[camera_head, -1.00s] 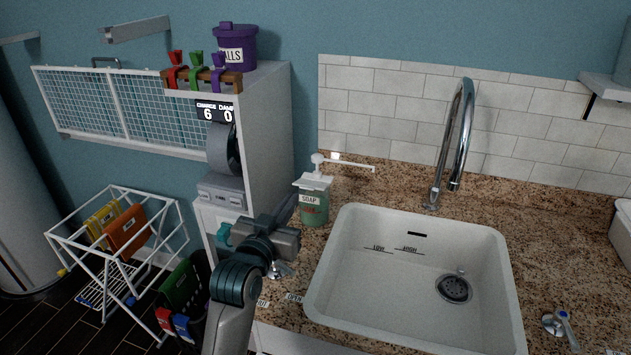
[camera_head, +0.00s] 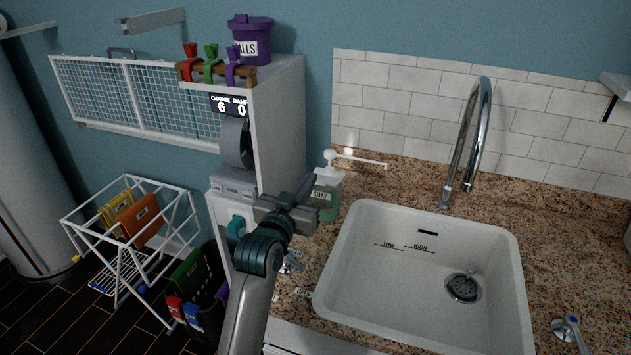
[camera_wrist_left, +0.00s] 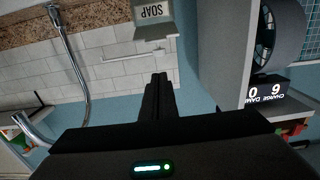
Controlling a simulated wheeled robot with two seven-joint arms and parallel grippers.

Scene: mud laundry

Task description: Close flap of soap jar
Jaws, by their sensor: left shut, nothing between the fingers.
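In the left wrist view, a pale panel with an upside-down SOAP label (camera_wrist_left: 152,12) shows at the top, beyond the fingertips. The shut fingers also show in the left wrist view (camera_wrist_left: 158,82). I cannot tell whether they touch the jar.
The white sink (camera_head: 400,270) and chrome faucet (camera_head: 470,140) are to the right. A shelf unit (camera_head: 280,120) with a grey roll stands close at left. A drying rack (camera_head: 130,235) is on the floor.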

